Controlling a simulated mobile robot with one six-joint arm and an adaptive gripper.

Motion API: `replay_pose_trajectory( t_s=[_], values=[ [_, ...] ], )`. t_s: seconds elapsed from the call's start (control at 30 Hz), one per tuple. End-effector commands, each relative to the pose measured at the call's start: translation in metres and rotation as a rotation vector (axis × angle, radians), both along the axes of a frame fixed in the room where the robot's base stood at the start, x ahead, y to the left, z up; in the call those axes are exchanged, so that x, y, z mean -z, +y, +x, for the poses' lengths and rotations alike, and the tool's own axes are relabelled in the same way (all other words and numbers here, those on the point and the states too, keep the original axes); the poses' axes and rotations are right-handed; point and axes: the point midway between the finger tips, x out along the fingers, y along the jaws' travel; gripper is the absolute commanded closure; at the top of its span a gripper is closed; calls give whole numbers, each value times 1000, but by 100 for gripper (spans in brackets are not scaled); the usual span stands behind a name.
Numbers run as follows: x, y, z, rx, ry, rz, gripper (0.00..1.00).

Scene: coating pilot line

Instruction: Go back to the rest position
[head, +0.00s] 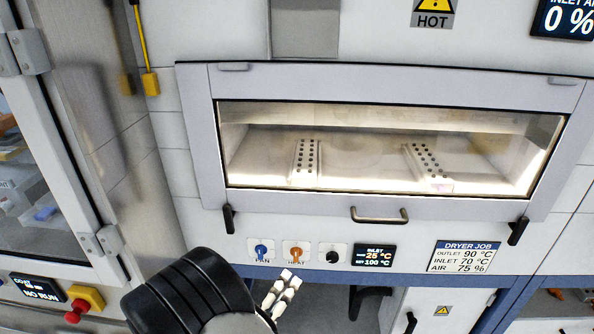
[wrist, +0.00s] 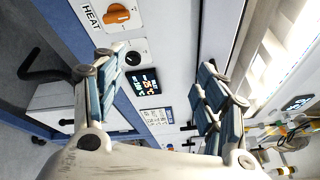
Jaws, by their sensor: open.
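My gripper (head: 290,281) is at the bottom middle of the head view, just below the row of dryer knobs, with my dark arm link to its left. In the wrist view my gripper (wrist: 160,85) has its two fingers wide apart with nothing between them. The orange HEAT knob (head: 296,252) is just above the fingertips in the head view, and nothing touches it. It also shows at the top of the wrist view (wrist: 117,14). The blue FAN knob (head: 261,251) is left of it and a black knob (head: 332,257) is right of it.
The dryer window (head: 380,150) is closed, with a handle (head: 379,215) below. The inlet display (head: 375,257) reads 25 °C and 100 °C. A job card (head: 464,257) hangs right. A red button (head: 86,299) and glass cabinet (head: 35,190) stand left.

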Motion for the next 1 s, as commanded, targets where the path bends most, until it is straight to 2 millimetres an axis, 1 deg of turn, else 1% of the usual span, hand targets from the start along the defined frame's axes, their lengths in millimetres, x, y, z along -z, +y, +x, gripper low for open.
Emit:
replay_pose_trajectory(
  t_s=[0.03,0.07,0.13,0.17,0.2,0.27,0.3,0.37,0.4,0.47,0.5,0.57,0.6,0.7,0.83,0.9,0.97,1.0],
  values=[
    [-14,-18,1,69,-22,64,34],
    [-22,-29,1,111,-37,104,34],
    [-40,-59,-2,225,-76,210,34],
    [-48,-73,-5,281,-99,263,34],
    [-59,-92,-10,359,-132,341,34],
    [-75,-124,-23,492,-193,469,34],
    [-84,-143,-33,582,-240,558,34],
    [-95,-170,-52,715,-314,691,34],
    [-101,-185,-65,802,-369,779,34],
    [-107,-204,-87,932,-455,912,34],
    [-111,-215,-101,1016,-515,1000,34],
    [-114,-226,-123,1142,-613,1133,34],
    [-116,-232,-138,1225,-682,1220,34],
    [-119,-238,-171,1424,-865,1438,34],
    [-122,-232,-205,1671,-1121,1717,34],
    [-125,-224,-219,1797,-1267,1867,34],
    [-129,-215,-227,1900,-1392,1992,34],
    [-132,-210,-232,-1881,1408,-1981,34]
  ],
)
